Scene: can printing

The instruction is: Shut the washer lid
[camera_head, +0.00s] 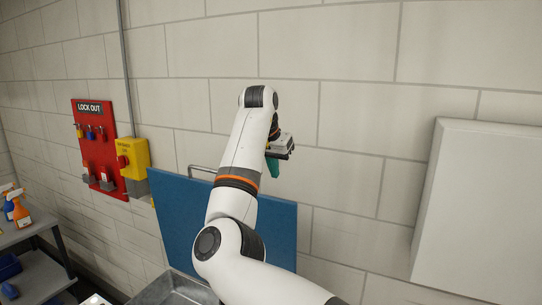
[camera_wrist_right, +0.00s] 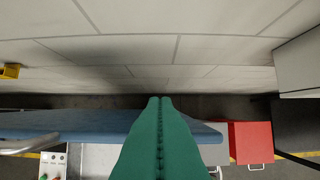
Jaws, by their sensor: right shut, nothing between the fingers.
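The washer lid (camera_head: 280,232) is a flat blue panel standing raised, with a metal bar handle (camera_head: 200,168) at its top edge. Part of the washer's grey metal rim (camera_head: 160,290) shows below it. My right gripper (camera_head: 271,178), with green fingers, is at the lid's upper edge, right of centre; my arm hides part of the lid. In the right wrist view the shut, empty fingers (camera_wrist_right: 157,100) cross over the blue lid (camera_wrist_right: 75,124). I cannot tell whether they touch it. My left gripper is not in view.
A block wall stands close behind the lid, with a narrow dark gap between. A red lockout board (camera_head: 97,147) and a yellow switch box (camera_head: 134,158) hang at the left. A shelf with spray bottles (camera_head: 20,212) is far left. A pale box (camera_head: 478,215) is right; a red box (camera_wrist_right: 250,142) is below.

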